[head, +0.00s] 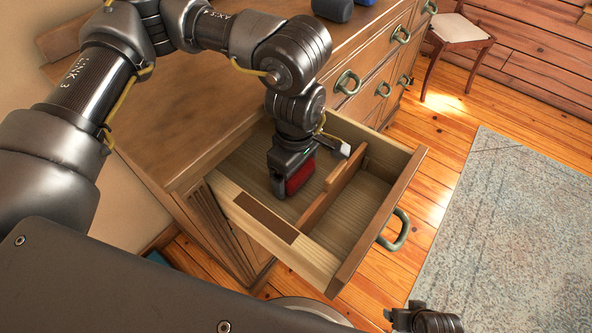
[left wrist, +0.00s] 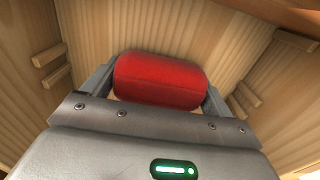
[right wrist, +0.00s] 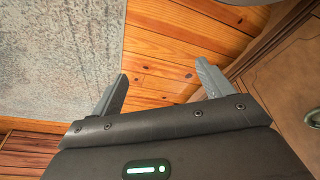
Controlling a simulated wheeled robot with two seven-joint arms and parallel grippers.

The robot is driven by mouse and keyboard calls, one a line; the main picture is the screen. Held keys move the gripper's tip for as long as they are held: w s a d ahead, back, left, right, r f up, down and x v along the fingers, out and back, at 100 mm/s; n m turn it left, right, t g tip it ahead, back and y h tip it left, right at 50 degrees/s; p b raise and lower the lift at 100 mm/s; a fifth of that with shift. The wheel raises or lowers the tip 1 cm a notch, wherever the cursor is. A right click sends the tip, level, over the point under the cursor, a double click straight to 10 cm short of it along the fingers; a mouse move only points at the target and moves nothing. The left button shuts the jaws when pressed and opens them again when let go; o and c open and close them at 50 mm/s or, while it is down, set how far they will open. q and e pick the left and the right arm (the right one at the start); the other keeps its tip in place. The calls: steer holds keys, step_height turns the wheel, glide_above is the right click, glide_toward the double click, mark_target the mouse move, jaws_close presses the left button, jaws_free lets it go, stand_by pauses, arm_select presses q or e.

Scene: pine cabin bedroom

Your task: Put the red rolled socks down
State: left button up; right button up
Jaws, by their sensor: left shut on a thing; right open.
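The red rolled socks (head: 300,177) are between the fingers of my left gripper (head: 291,190), which reaches down into the open drawer (head: 352,238). The left wrist view shows the red roll (left wrist: 160,80) lying across the gap, with a finger at each end. The socks are in the drawer's rear compartment, behind the wooden divider (head: 331,190). I cannot tell whether they touch the drawer floor. My right gripper (right wrist: 160,88) is open and empty above the plank floor, outside the drawer. It also shows at the bottom of the head view (head: 425,318).
The drawer's front compartment (head: 335,225) looks empty. The dresser top (head: 190,100) holds dark blue rolled items (head: 332,9) at its far end. A pale blue rug (head: 510,230) lies at the right, and a chair (head: 458,32) stands at the back.

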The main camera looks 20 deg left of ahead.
steer(key=shift+r, duration=0.2)
steer(key=shift+f, duration=0.15)
arm_select(q)
steer(key=o, duration=0.9)
arm_select(e)
steer(key=shift+r, duration=0.3)
arm_select(q)
steer(key=shift+r, duration=0.15)
step_height(320, 180, up, 11)
steer(key=shift+f+p, duration=0.2)
steer(key=shift+p, duration=0.45)
steer(key=shift+r, duration=0.65)
arm_select(e)
steer(key=x, duration=0.3)
steer(key=shift+s+f, duration=0.25)
steer(key=shift+s, duration=0.05)
